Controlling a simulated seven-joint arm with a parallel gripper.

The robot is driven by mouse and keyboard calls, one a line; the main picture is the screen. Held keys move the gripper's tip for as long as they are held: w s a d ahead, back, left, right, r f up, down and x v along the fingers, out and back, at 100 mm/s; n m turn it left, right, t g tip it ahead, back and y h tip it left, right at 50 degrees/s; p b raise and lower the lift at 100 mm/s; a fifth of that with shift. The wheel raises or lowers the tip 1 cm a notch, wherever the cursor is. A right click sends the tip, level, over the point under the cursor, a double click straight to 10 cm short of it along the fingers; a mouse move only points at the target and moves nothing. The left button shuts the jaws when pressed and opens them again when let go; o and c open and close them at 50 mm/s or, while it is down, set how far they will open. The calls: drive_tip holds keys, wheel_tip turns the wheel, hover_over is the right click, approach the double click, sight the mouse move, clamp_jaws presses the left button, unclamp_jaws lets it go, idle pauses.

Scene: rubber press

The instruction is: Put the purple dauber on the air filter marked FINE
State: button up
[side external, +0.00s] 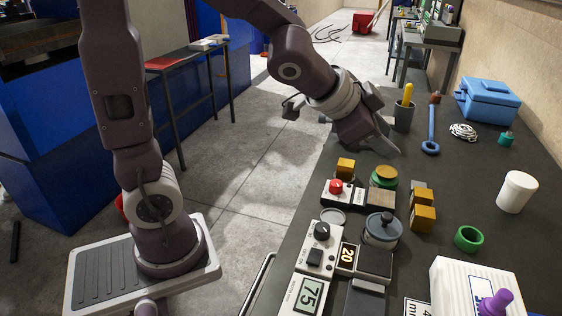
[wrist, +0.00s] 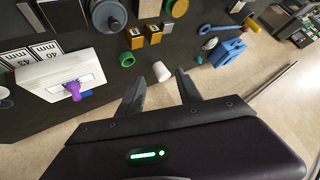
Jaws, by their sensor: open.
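The purple dauber (side external: 495,303) is at the bottom right of the side view, cut by the frame edge. It also shows in the wrist view (wrist: 74,90), at the left, overlapping a white box (wrist: 50,78). That box, ribbed on top, also shows in the side view (side external: 453,283). I cannot tell whether the dauber stands on it or beside it. No FINE mark is readable. My gripper (side external: 390,145) is over the far part of the bench, well away from the dauber. Its two fingers (wrist: 157,85) are apart with nothing between them.
A white cup (side external: 516,191) and a green ring (side external: 468,238) stand between my gripper and the white box. Yellow blocks (side external: 422,217), a grey lidded pot (side external: 382,228) and control boxes crowd the bench's left side. A blue toolbox (side external: 488,101) is at the back right.

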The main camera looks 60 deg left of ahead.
drive_tip(key=s+a+n+g, duration=0.2)
drive_tip(key=s+n+g, duration=0.2)
drive_tip(key=s, duration=2)
drive_tip(key=shift+n+y, duration=0.3)
drive_tip(key=shift+n, duration=0.7)
